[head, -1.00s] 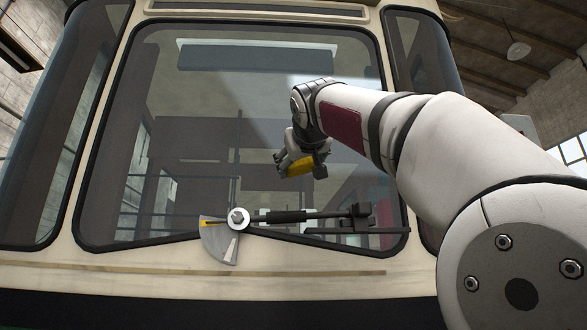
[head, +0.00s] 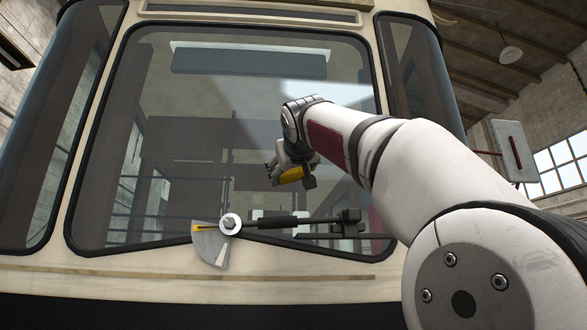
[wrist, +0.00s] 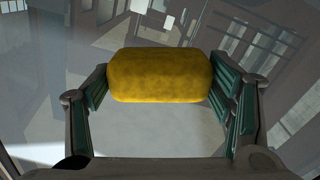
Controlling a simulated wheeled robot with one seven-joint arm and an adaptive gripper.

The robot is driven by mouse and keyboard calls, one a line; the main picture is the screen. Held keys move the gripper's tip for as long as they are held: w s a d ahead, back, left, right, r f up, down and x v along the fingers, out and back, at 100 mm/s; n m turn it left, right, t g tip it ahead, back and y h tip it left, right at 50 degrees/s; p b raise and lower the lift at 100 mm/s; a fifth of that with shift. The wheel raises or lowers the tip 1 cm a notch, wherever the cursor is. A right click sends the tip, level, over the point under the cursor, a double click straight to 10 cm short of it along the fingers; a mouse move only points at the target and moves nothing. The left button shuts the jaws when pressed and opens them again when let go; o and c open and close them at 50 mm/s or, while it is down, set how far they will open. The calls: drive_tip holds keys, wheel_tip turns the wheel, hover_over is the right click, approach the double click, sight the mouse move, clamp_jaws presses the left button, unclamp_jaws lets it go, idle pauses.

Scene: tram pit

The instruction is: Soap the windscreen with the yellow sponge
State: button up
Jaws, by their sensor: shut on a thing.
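The yellow sponge (head: 293,174) is held between the fingers of my gripper (head: 290,172), in front of the windscreen (head: 180,120). In the wrist view the sponge (wrist: 160,75) spans the space between the two green-padded fingers of my gripper (wrist: 162,92), with the glass behind it. My gripper is shut on the sponge, over the right-of-centre, lower-middle part of the pane. I cannot tell whether the sponge touches the glass. No suds are clear on the pane; a pale bright patch shows at its upper right.
A wiper arm (head: 285,221) with a round pivot and a pale fan-shaped plate (head: 210,242) crosses the windscreen's lower edge. A dark-edged frame surrounds the pane, with side windows (head: 92,110) beyond. A mirror-like panel (head: 512,150) stands at the right.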

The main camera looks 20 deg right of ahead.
sight(310, 169)
drive_tip(key=shift+w, duration=0.2)
drive_tip(key=shift+d, duration=0.1)
drive_tip(key=shift+s+d+p, duration=0.25)
drive_tip(key=shift+d+p, duration=0.05)
drive_tip(key=shift+d, duration=0.65)
drive_tip(key=shift+s+d+p, duration=0.25)
drive_tip(key=shift+d, duration=0.7)
drive_tip(key=shift+s+d+p, duration=0.2)
drive_tip(key=shift+d+p, duration=0.35)
drive_tip(key=shift+d, duration=0.35)
drive_tip(key=shift+s+d+p, duration=0.15)
drive_tip(key=shift+d+p, duration=0.35)
drive_tip(key=shift+d, duration=0.75)
drive_tip(key=shift+s+d, duration=0.15)
drive_tip(key=shift+d, duration=0.75)
drive_tip(key=shift+s+d, duration=0.15)
drive_tip(key=shift+d, duration=0.75)
